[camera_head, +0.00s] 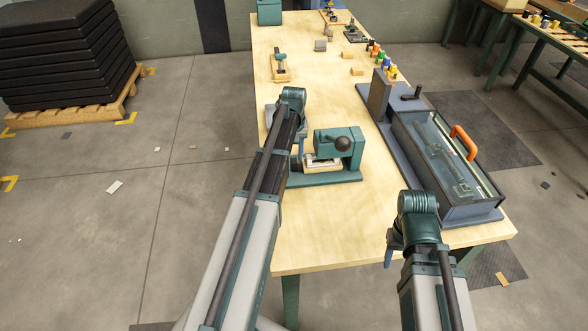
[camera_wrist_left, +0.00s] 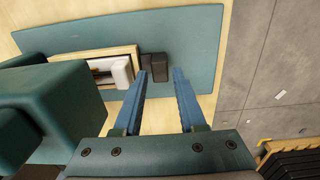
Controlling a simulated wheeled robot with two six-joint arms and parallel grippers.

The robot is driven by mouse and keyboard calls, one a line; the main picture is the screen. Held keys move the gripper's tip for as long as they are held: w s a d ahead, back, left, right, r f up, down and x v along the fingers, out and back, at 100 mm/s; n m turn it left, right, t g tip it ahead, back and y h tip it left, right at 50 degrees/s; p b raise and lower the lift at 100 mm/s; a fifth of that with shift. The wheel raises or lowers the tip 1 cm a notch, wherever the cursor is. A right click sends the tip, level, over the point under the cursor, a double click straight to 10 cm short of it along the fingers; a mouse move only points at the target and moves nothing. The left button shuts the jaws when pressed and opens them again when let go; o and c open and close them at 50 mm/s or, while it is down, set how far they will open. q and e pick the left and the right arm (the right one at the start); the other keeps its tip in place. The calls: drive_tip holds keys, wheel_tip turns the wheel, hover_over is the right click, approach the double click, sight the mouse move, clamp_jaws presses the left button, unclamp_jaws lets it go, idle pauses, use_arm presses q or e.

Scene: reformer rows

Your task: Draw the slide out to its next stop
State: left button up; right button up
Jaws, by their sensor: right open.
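A green fixture (camera_head: 335,152) with a black ball knob (camera_head: 342,143) stands on the table. Its slide (camera_head: 322,163) is a light wooden-edged tray low in the front opening, partly hidden by my left arm. In the left wrist view the slide (camera_wrist_left: 85,58) has a pale block (camera_wrist_left: 122,73) at its end, close to dark blocks (camera_wrist_left: 153,66) on the green base plate (camera_wrist_left: 190,45). My left gripper (camera_wrist_left: 160,72) is open, its blue fingers above the plate beside these blocks, with nothing between them. My right gripper (camera_head: 391,252) is open by the table's front edge, away from the fixture.
A long glass-topped case (camera_head: 445,165) with an orange handle (camera_head: 464,142) stands at the right table edge. A small wooden item (camera_head: 281,70) and several coloured pegs (camera_head: 378,55) lie farther back. The front of the wooden table (camera_head: 335,225) is clear.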

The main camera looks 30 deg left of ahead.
sight(294, 160)
use_arm(q)
wheel_tip(294, 160, down, 4)
drive_tip(key=shift+r+b, duration=0.2)
drive_tip(key=shift+b, duration=1.05)
use_arm(e)
wheel_tip(294, 160, down, 4)
drive_tip(key=shift+r, duration=0.25)
use_arm(q)
clamp_jaws()
